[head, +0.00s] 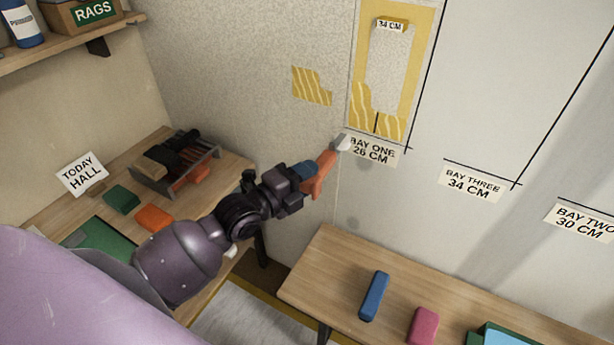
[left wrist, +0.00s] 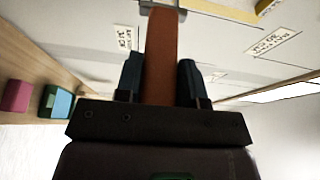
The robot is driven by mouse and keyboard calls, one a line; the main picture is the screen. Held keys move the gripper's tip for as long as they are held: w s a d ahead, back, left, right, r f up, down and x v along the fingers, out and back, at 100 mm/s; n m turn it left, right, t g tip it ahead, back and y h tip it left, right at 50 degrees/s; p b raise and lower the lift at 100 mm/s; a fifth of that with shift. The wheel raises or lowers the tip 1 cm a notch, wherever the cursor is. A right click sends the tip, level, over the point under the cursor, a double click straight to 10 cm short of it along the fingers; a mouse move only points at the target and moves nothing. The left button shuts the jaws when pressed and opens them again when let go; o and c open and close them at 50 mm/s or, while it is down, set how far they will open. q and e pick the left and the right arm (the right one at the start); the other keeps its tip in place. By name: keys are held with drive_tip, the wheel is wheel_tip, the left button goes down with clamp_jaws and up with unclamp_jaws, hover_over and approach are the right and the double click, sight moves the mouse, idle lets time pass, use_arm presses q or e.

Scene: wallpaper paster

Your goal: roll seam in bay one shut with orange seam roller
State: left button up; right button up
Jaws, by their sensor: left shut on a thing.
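My left gripper (head: 306,172) is shut on the orange seam roller (head: 324,167). The roller's pale head (head: 342,144) is at the wall, just left of the bay one label (head: 372,150); I cannot tell whether it touches. In the left wrist view the orange handle (left wrist: 160,60) stands between the two dark fingers (left wrist: 160,85). Bay one holds a yellow patterned strip (head: 427,60) around a pale middle, with a small "34 CM" tag (head: 390,25) at its top. A dark vertical line (head: 376,122) shows low in the strip. My right gripper is out of view.
A bench (head: 310,265) below the wall bears a blue block (head: 373,296), a pink block (head: 423,325) and a green-blue tray (head: 505,335). The left table has a dark rack (head: 172,178), an orange block (head: 154,217) and a green block (head: 122,199). Bays three and two are bare.

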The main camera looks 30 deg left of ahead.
sight(325, 155)
use_arm(q)
drive_tip(key=shift+r+p, duration=0.1)
drive_tip(key=shift+p, duration=0.25)
drive_tip(key=shift+w+d+b, duration=0.1)
drive_tip(key=shift+w+b, duration=0.4)
drive_tip(key=shift+w, duration=2.75)
drive_tip(key=shift+w, duration=0.2)
drive_tip(key=shift+w, duration=0.15)
drive_tip(key=shift+w, duration=0.2)
drive_tip(key=shift+w, duration=0.15)
drive_tip(key=shift+w, duration=0.15)
